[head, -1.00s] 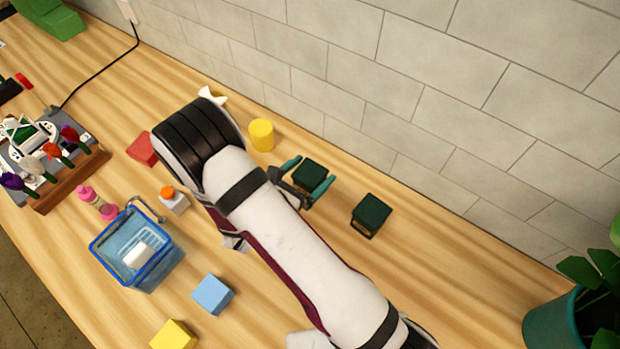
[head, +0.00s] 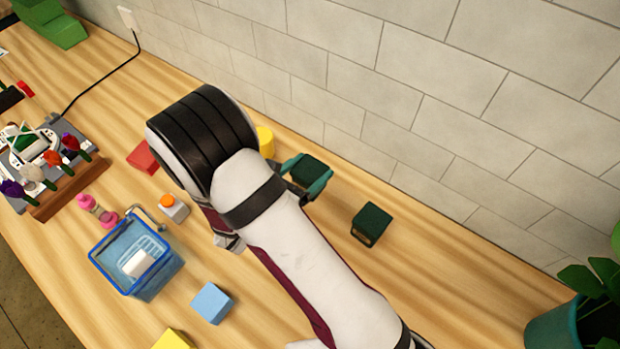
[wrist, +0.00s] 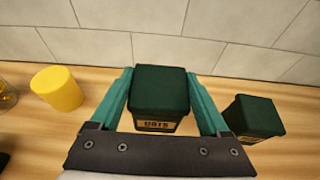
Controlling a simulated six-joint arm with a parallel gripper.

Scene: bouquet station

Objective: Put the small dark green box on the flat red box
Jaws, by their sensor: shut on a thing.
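My gripper (wrist: 160,112) is shut on a small dark green box (wrist: 160,92) with a label on its front, with one teal finger on each side. The same box shows in the head view (head: 306,172), close to the wall; I cannot tell whether it is clear of the table. A second dark green box (head: 371,224) stands to its right; it also shows in the wrist view (wrist: 253,118). The flat red box (head: 144,157) lies on the table left of my arm, partly hidden by it.
A yellow cylinder (wrist: 57,89) stands left of the held box. A blue basket (head: 137,258) with a white item, an orange-capped bottle (head: 174,207), a pink dumbbell (head: 97,211), a blue cube (head: 212,303) and a yellow block (head: 172,340) are nearer. The tiled wall is close behind.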

